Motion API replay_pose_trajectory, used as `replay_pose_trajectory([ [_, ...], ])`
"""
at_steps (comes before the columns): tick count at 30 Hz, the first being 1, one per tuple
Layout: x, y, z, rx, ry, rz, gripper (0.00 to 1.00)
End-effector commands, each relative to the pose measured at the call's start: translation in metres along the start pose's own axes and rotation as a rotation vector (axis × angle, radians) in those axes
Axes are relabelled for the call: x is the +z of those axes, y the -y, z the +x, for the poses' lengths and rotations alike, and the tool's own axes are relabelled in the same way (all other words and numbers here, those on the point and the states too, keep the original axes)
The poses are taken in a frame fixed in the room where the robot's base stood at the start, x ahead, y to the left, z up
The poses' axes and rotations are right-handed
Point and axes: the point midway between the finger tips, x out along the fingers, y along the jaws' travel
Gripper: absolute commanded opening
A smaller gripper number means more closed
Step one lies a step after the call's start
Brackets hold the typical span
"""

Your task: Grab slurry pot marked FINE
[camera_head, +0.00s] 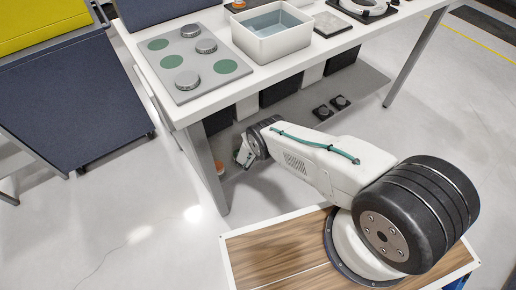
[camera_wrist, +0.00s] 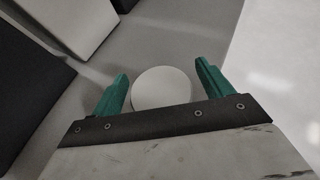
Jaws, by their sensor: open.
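My gripper (camera_wrist: 162,69) is open in the wrist view, its two green fingers on either side of a pale round top (camera_wrist: 161,88). The disc looks like a pot seen from above; its near edge is hidden behind the dark gripper plate. I cannot tell whether the fingers touch it. In the head view my gripper (camera_head: 243,156) hangs low beside the white table's front leg. A small orange-sided pot with a pale top (camera_head: 219,169) stands on the floor by that leg, probably the same one. No FINE marking is readable.
The white table (camera_head: 205,108) bears a plate (camera_head: 178,62) with green circles and grey discs, and a white tub (camera_head: 272,48) of liquid. Dark and pale bins (camera_head: 280,90) stand below. A table leg (camera_head: 205,165) is close to my gripper. Floor at left is open.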

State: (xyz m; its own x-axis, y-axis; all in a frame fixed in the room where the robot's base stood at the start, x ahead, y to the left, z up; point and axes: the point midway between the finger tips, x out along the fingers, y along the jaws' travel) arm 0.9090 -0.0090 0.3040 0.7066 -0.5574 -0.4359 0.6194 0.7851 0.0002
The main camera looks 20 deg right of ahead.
Motion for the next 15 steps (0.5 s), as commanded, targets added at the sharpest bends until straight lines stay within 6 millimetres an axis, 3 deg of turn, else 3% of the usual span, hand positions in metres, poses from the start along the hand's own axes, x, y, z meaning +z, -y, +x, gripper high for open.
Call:
replay_pose_trajectory([
  [9,0.0008,-0.0001,0.0039,0.000,0.000,0.000,0.76],
  [15,0.0006,-0.0003,0.0036,0.001,0.000,0.000,0.23],
])
